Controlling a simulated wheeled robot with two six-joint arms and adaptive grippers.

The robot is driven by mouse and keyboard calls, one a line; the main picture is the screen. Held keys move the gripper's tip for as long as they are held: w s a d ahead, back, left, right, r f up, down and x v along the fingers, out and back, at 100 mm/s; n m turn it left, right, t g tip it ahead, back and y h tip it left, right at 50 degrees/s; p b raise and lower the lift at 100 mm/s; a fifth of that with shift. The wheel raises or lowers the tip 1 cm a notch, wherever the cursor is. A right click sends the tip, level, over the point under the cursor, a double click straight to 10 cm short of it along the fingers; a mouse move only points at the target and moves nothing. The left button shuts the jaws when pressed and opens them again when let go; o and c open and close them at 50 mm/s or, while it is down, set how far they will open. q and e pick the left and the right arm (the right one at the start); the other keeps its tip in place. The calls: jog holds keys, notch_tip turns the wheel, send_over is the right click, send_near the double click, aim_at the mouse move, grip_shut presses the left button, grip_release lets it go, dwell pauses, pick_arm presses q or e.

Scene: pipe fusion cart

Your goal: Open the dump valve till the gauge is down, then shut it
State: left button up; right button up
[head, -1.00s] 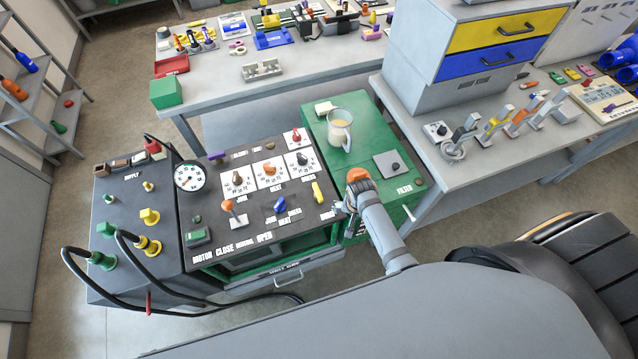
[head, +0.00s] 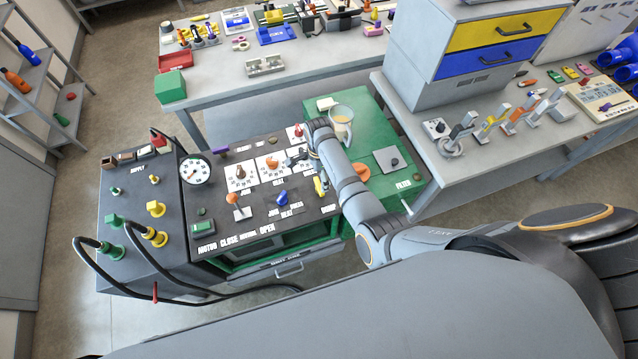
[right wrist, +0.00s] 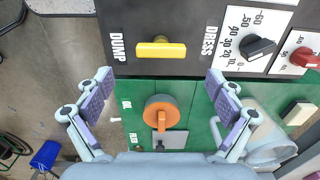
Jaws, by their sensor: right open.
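The yellow dump valve handle (head: 320,187) is on the right edge of the dark control panel, partly beside my right arm. In the right wrist view the yellow handle (right wrist: 161,48) lies crosswise beside the DUMP label. My right gripper (right wrist: 159,78) is open and empty, its fingers spread wide to either side of the handle, apart from it. In the head view my right gripper (head: 297,158) is over the panel's right side. The round white gauge (head: 194,171) is at the panel's upper left; its needle is too small to read surely. My left gripper is out of view.
A green cabinet top (head: 365,118) right of the panel holds a jug (head: 340,125) and an orange knob (head: 361,171). Several knobs and an orange-topped lever (head: 234,200) stand on the panel. Black hoses (head: 200,294) run along the left and front.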

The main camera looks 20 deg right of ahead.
aim_at(319, 185)
notch_tip(319, 185, down, 6)
jog(key=b, duration=0.4)
jog(key=shift+w, duration=0.15)
jog(key=shift+f+b, duration=0.45)
jog(key=shift+b, duration=0.3)
jog(key=shift+r, duration=0.1)
jog(key=c, duration=1.2)
jog(key=shift+o, duration=0.2)
